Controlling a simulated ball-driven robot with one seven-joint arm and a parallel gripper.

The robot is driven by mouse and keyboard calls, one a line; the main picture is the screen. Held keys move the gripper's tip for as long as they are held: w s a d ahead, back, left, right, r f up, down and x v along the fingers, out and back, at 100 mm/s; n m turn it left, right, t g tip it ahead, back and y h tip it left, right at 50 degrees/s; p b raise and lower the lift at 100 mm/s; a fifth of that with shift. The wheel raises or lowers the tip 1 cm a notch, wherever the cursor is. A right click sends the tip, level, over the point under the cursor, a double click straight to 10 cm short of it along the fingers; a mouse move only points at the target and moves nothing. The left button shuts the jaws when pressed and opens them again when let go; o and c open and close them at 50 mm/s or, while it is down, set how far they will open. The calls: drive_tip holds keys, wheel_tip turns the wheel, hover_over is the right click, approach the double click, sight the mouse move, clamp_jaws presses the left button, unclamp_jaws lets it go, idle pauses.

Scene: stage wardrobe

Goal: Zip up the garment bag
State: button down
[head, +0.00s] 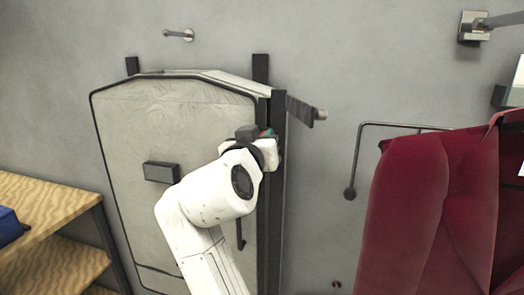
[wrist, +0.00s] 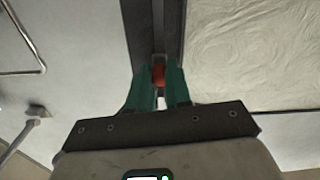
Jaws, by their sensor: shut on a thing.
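The garment bag (head: 160,120) is pale grey with dark edging and hangs against the wall at the left middle of the head view. Its pale cloth also shows at the right of the wrist view (wrist: 250,50). A dark zip strip runs down its right side (head: 276,200). My gripper (wrist: 159,85) is at the upper part of this strip, its green fingers shut on a small red zip pull (wrist: 159,73). In the head view my wrist and arm hide the fingertips and part of the strip.
A dark red garment (head: 430,210) hangs at the right, with a bent metal rail (head: 390,125) beside it. A dark bar (head: 302,110) sticks out near the bag's top right. A wooden shelf unit (head: 45,205) stands at the left. Bare wall lies between bag and red garment.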

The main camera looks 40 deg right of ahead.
drive_tip(key=shift+r, duration=0.95)
drive_tip(key=c, duration=1)
unclamp_jaws()
drive_tip(key=shift+c, duration=0.2)
drive_tip(key=shift+f, duration=0.1)
drive_tip(key=b+v, duration=0.1)
drive_tip(key=v, duration=1)
drive_tip(key=shift+d, duration=0.15)
